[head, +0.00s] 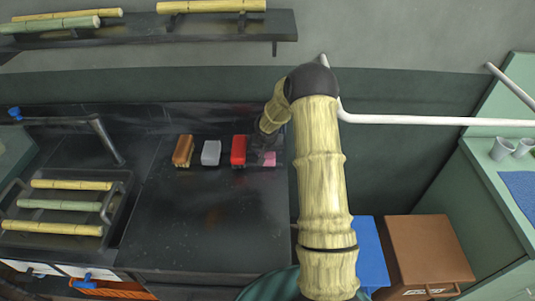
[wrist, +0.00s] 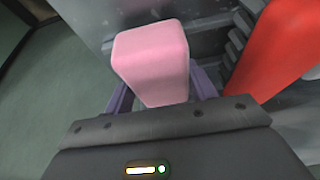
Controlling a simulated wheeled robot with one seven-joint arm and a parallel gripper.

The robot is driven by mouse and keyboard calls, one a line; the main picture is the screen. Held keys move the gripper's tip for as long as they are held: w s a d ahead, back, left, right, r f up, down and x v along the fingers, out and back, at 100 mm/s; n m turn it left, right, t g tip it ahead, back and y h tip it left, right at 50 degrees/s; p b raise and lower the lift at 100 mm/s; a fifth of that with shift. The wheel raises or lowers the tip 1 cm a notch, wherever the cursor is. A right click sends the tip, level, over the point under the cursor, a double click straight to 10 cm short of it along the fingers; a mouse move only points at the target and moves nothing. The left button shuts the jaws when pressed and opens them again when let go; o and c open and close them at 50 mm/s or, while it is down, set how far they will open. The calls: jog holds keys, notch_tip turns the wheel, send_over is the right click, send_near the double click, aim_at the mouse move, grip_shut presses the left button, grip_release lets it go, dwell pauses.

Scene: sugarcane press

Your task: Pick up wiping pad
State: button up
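A pink block (wrist: 152,62), which looks like the wiping pad, stands in front of my gripper (wrist: 160,88) in the wrist view. My purple-grey fingers are spread, one on each side of the block. The block hides their tips, so I cannot see whether they touch it. In the head view the pink pad (head: 269,158) is small, at the right end of a row on the dark counter (head: 205,225). My arm hides my gripper there.
A red block (head: 238,150) stands close to the left of the pad, and shows at the right of the wrist view (wrist: 285,45). A grey block (head: 211,153) and a brown brush-like block (head: 183,150) continue the row. The front of the counter is clear. A cane rack (head: 115,210) is at left.

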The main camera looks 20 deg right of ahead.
jog(key=shift+c, duration=1)
jog(key=shift+r, duration=0.15)
jog(key=shift+r+p, duration=0.25)
jog(key=shift+p, duration=0.3)
notch_tip(320, 180, up, 10)
jog(key=shift+f, duration=0.1)
jog(key=o, duration=0.4)
jog(key=shift+c, duration=1.5)
